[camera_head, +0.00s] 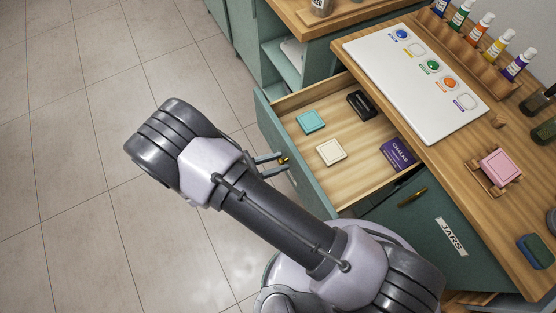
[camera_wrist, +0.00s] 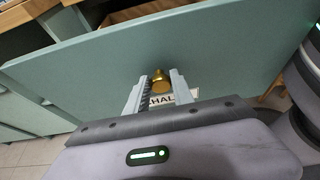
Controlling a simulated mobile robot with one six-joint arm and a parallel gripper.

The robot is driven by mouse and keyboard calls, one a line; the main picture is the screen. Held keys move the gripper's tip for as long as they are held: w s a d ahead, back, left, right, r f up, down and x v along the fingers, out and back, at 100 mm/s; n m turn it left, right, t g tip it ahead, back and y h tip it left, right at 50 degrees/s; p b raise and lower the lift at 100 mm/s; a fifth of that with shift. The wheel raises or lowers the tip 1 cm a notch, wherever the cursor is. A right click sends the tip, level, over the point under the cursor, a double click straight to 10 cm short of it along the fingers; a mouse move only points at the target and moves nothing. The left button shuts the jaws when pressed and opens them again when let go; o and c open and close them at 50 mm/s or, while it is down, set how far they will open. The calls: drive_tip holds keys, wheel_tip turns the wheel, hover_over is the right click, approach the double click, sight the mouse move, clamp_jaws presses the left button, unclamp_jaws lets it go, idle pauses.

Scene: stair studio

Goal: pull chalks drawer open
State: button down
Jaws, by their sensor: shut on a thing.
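The chalks drawer (camera_head: 375,167) stands pulled out from the green cabinet, its wooden inside in view. A purple box marked CHALKS (camera_head: 397,154) lies in it, with a teal block (camera_head: 310,121), a cream block (camera_head: 331,151) and a black item (camera_head: 361,104). My gripper (camera_head: 283,161) is at the outer side of the drawer front, shut on the brass knob (camera_wrist: 160,81). The wrist view shows the green drawer front (camera_wrist: 225,50) and a partly hidden label (camera_wrist: 170,98) below the knob.
The wooden counter (camera_head: 460,160) above carries a white paint palette (camera_head: 415,83), several paint bottles (camera_head: 495,47) and a pink block (camera_head: 501,166). A closed drawer labelled JARS (camera_head: 451,236) is beside the open one. Tiled floor (camera_head: 75,120) at the left is clear.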

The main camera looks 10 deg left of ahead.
idle(0.3)
drive_tip(key=c, duration=1.1)
unclamp_jaws()
drive_tip(key=p+v, duration=0.3)
drive_tip(key=v, duration=1.4)
drive_tip(key=shift+s+a+r+p, duration=0.1)
drive_tip(key=shift+a+r+p, duration=0.05)
drive_tip(key=shift+p, duration=0.25)
